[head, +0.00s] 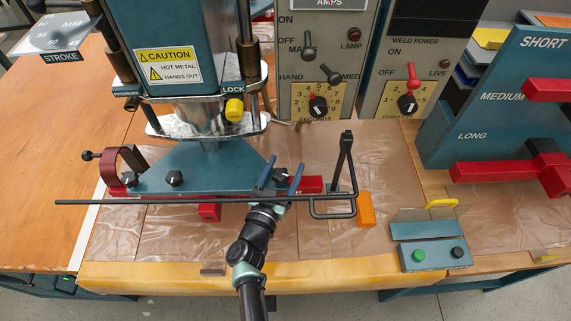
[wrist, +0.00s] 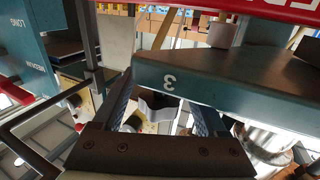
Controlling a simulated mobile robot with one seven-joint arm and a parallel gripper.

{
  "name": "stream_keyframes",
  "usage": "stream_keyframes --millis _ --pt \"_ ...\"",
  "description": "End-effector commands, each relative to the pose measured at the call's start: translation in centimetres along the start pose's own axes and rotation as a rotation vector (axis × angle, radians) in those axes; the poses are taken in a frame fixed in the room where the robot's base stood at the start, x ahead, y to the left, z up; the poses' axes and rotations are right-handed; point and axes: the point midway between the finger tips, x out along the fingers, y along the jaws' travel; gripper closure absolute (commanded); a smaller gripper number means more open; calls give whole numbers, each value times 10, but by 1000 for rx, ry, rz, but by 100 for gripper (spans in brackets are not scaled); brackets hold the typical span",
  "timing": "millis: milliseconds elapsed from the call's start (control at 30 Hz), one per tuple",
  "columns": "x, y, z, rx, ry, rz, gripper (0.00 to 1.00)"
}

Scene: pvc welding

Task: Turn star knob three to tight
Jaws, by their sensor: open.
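Star knob three (head: 280,173) is a small dark knob with a pale mark, at the right end of the teal press base (head: 215,165). In the wrist view the base edge bears an upside-down "3", and a dark and grey knob (wrist: 157,103) shows just below it. My gripper (head: 285,170) is open, its two blue fingers apart on either side of the knob. The wrist view shows the fingers (wrist: 160,92) flanking it; I cannot tell if either touches. Two similar knobs, one (head: 130,180) and another (head: 174,178), sit farther left on the base.
A long thin black rod (head: 150,202) crosses in front of the base and ends in a black frame (head: 345,190) at right. An orange block (head: 366,209) and a button box (head: 432,250) stand to the right. Control panels (head: 320,70) rise behind.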

Motion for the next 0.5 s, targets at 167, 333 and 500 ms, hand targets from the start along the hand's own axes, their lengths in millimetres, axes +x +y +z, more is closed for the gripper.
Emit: stream_keyframes --millis 167,333,500 --pt "-36 -1 -1 -3 -3 -7 25" --pt "-74 0 -1 -2 -3 -6 25" --pt "-104 0 0 -1 -2 -5 25"
